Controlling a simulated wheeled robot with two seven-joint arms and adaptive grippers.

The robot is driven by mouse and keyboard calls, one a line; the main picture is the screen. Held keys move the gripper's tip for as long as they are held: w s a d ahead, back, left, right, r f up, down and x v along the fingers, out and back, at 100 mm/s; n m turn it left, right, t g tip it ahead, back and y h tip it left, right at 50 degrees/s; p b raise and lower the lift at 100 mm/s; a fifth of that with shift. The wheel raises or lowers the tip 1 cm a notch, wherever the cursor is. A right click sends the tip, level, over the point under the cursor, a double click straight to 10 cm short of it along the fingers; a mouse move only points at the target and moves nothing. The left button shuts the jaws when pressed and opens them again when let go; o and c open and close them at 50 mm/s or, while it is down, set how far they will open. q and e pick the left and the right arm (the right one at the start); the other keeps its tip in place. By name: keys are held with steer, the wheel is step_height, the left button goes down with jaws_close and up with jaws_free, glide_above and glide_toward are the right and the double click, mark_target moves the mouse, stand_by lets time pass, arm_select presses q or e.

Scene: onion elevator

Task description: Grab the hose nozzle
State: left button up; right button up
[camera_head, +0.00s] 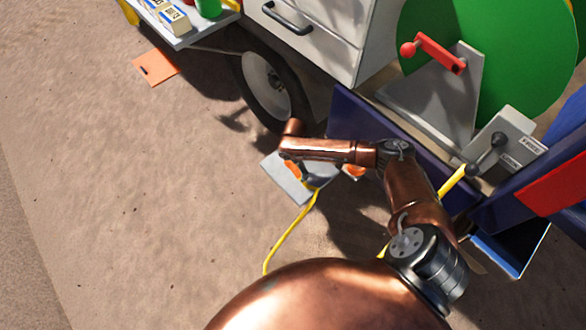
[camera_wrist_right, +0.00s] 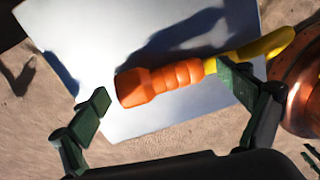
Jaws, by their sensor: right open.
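The orange hose nozzle (camera_wrist_right: 160,82) lies on a pale flat plate (camera_wrist_right: 75,40) in the right wrist view. Its yellow hose end (camera_wrist_right: 262,46) points to the upper right. My right gripper (camera_wrist_right: 168,102) is open, with one green fingertip left of the nozzle and the other overlapping its hose end. I cannot tell whether that finger touches it. In the head view the nozzle (camera_head: 292,170) is partly hidden by my right arm, above the grey plate (camera_head: 284,188). My right gripper (camera_head: 312,183) is mostly hidden there. My left gripper is not in view.
The yellow hose (camera_head: 283,238) runs over the sandy ground. A cart with a black wheel (camera_head: 268,85), white drawers (camera_head: 300,40) and a green reel (camera_head: 510,50) with a red crank (camera_head: 440,55) stands behind. An orange card (camera_head: 156,67) lies left; ground there is clear.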

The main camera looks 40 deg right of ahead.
steer(key=shift+c, duration=0.3)
steer(key=shift+s, duration=0.15)
steer(key=c, duration=1.2)
